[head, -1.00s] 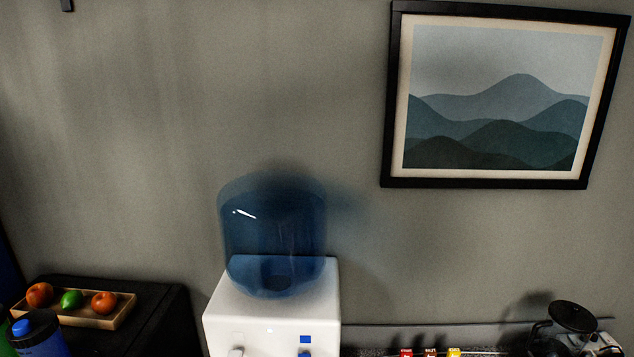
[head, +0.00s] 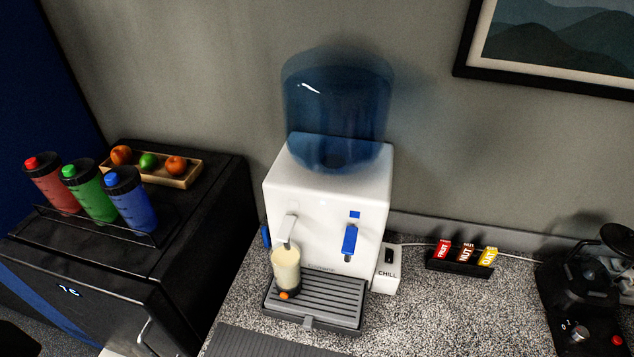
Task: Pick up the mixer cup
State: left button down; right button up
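A clear cup with pale cream contents, a dark base and an orange spot (head: 286,270) stands upright on the drip tray (head: 335,307) of the white water dispenser (head: 328,208), below its left, white tap (head: 286,230). It looks like the mixer cup. Neither of my grippers shows in the head view.
Red (head: 52,187), green (head: 90,194) and blue (head: 130,202) bottles stand in a wire rack on the black cabinet (head: 210,215) at left, beside a fruit tray (head: 192,176). Snack bars (head: 465,254) and a black machine (head: 580,305) are at right. The speckled counter (head: 430,310) is clear between.

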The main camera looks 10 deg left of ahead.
aim_at(287, 271)
jog(key=i+u, duration=0.1)
jog(key=u, duration=0.3)
jog(key=i+u, duration=0.1)
jog(key=u, duration=0.3)
jog(key=i+u, duration=0.1)
jog(key=u, duration=0.3)
jog(key=i+u, duration=0.1)
jog(key=u, duration=0.3)
